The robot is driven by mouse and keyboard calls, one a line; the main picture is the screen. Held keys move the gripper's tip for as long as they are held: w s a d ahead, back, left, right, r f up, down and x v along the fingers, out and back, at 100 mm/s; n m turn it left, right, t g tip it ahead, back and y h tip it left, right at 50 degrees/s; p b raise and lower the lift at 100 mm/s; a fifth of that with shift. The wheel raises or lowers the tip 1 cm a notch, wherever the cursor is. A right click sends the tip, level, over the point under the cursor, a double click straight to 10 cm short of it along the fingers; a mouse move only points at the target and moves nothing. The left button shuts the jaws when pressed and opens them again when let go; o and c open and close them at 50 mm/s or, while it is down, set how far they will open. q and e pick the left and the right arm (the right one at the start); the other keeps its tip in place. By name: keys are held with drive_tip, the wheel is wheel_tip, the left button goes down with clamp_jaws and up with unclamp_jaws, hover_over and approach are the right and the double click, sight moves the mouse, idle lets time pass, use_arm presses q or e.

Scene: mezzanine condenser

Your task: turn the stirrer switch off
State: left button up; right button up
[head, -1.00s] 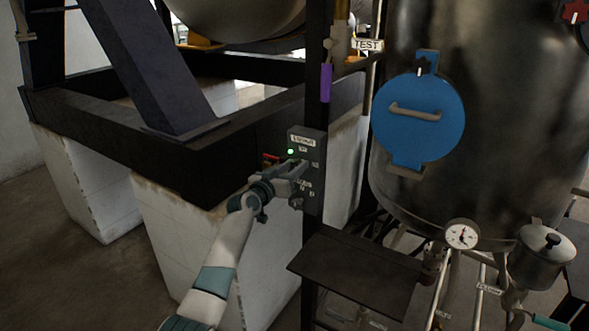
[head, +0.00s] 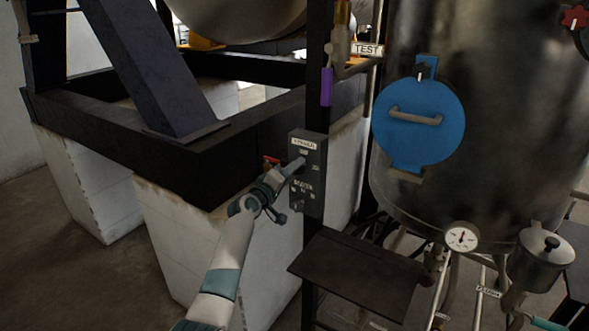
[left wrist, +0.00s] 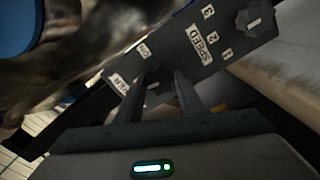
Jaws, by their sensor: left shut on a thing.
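The stirrer switch (left wrist: 154,76) is a small dark knob on a dark grey control box (left wrist: 222,45); in the left wrist view it shows between my two fingers. The box also shows in the head view (head: 315,170), fixed to a dark post, with a white label at its top. My left gripper (head: 298,166) is at the box's front, shut on the switch, and hides most of it in the head view. No green light shows on the box. My right gripper is not in view.
A speed knob (left wrist: 255,20) sits beside the "SPEED" label on the same box. A red part (head: 271,160) lies just left of the box. A dark shelf (head: 355,272) juts out below it. A large metal vessel (head: 480,140) with a blue hatch (head: 418,125) stands at right.

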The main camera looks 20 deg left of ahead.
use_arm(q)
drive_tip(key=shift+f+n, duration=0.1)
drive_tip(key=shift+n, duration=1.1)
drive_tip(key=o, duration=1.1)
drive_tip(key=shift+c, duration=0.2)
drive_tip(key=shift+s, duration=0.2)
drive_tip(key=b+v, duration=0.3)
drive_tip(key=v, duration=1.4)
drive_tip(key=shift+f, duration=0.1)
